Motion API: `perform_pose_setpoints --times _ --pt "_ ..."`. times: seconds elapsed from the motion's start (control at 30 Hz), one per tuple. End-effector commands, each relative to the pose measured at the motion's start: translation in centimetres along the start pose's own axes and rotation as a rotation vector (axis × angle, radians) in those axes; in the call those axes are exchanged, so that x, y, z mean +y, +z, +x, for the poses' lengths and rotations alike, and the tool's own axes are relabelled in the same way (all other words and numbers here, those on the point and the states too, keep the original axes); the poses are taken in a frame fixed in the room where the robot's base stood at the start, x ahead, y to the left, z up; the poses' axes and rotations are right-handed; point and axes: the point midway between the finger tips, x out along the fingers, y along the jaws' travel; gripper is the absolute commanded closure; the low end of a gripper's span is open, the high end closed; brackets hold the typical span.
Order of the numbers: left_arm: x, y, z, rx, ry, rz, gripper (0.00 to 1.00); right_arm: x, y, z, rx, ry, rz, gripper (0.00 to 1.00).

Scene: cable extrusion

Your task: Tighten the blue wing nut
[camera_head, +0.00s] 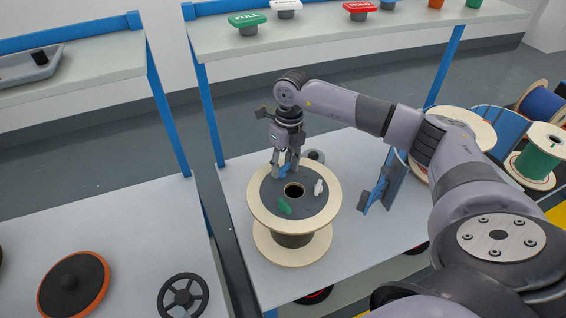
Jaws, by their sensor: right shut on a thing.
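The blue wing nut (285,170) sits at the far side of the dark top disc of a wooden spool (266,219). My right gripper (285,172) points down onto it from above and is shut on it, with its fingers covering part of the nut. A green wing nut (285,206) and a white wing nut (318,187) are on the same disc, around its centre hole. The spool stands upright on the white table (238,200). My left gripper is not in view.
A blue bracket (378,190) stands right of the spool. Cable spools (540,157) are at the far right. A black handwheel (183,298) and an orange-rimmed disc (74,284) lie on the left table. A shelf (330,32) with coloured signs stands behind.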

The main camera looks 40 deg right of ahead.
Motion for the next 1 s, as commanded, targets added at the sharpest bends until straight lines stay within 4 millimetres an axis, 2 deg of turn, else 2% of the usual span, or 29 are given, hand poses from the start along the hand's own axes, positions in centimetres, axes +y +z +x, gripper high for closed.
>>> perform_pose_setpoints --times 0.5,1.0 --pt "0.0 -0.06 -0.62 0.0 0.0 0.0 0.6 0.06 -0.36 -0.07 -0.041 0.001 0.398 0.9" --pt "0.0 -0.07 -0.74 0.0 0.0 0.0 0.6 0.08 -0.43 -0.05 -0.054 0.001 0.515 0.9"
